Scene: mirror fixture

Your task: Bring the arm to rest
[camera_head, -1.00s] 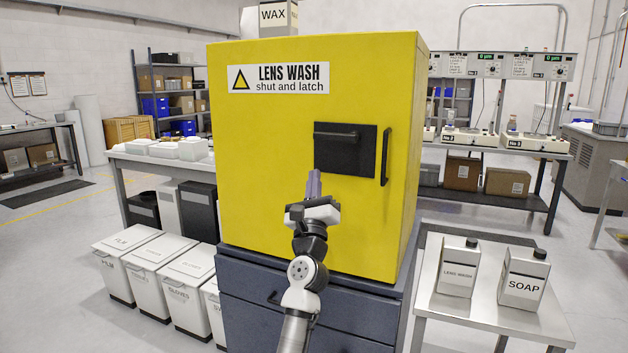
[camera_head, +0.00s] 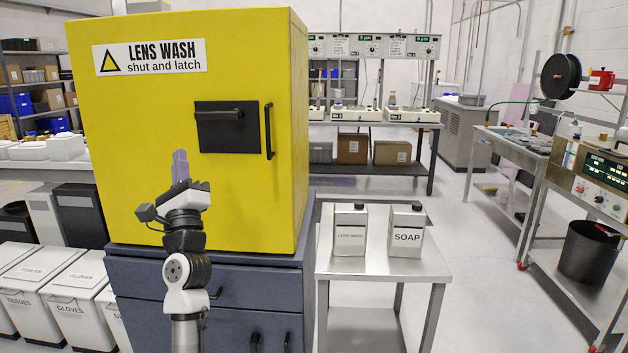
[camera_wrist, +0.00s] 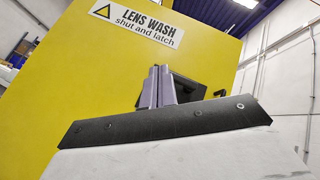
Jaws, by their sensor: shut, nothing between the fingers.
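My gripper (camera_head: 181,167) is raised in front of the yellow lens wash cabinet (camera_head: 130,110), with its purple fingers pointing up. The fingers are together and hold nothing. In the wrist view the fingers (camera_wrist: 158,85) stand before the cabinet's yellow front (camera_wrist: 60,100) and partly cover its dark latch plate. In the head view the black latch plate (camera_head: 227,135) and the vertical door handle (camera_head: 268,131) are up and to the right of the gripper. The cabinet door looks shut. I cannot tell the exact gap between fingers and door.
A steel side table (camera_head: 390,266) at the right holds a lens wash jug (camera_head: 349,232) and a soap jug (camera_head: 406,232). White bins (camera_head: 75,298) stand at the lower left. A control panel bench (camera_head: 600,190) and black bucket (camera_head: 590,252) are at far right. Open floor (camera_head: 480,260) lies between.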

